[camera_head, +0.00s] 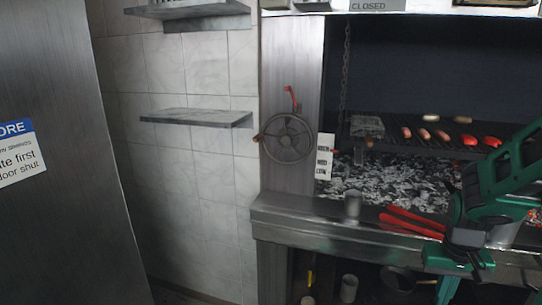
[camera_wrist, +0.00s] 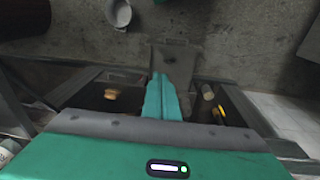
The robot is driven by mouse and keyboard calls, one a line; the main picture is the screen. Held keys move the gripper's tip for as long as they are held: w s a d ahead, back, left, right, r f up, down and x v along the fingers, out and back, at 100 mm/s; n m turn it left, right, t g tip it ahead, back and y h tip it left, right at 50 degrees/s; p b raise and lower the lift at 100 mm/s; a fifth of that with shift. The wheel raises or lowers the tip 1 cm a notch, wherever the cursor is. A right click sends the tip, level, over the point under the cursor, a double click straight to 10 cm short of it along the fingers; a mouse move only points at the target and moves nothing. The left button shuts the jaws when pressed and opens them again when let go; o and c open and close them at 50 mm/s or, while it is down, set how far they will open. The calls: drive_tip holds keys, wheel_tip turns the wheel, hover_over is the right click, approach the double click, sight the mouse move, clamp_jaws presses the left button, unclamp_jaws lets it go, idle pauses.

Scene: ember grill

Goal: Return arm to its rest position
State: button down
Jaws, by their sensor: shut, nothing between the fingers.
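My gripper (camera_head: 447,288) is at the lower right of the head view, in front of the grill's front ledge, with its green fingers pointing down. In the wrist view my gripper (camera_wrist: 160,80) shows its teal fingers together, with nothing seen between them. The arm is green and dark and comes in from the right edge, bent above the ledge. It hides part of the grill and ledge.
Behind are coals (camera_head: 385,188) and a rack with several sausages (camera_head: 424,133). Below stand another cup (camera_head: 348,288) and a dark pan (camera_head: 398,280). A handwheel (camera_head: 287,138) is on the post.

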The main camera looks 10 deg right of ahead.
drive_tip(key=s+a+r+m+y, duration=0.1)
drive_tip(key=s+a+r, duration=0.4)
drive_tip(key=s+r, duration=0.4)
drive_tip(key=shift+s+a, duration=0.2)
drive_tip(key=shift+s, duration=0.8)
drive_tip(key=shift+r, duration=0.1)
drive_tip(key=shift+w+f+g, duration=0.25)
drive_tip(key=shift+w+g, duration=0.05)
drive_tip(key=shift+w, duration=0.35)
drive_tip(key=shift+s+d, duration=0.1)
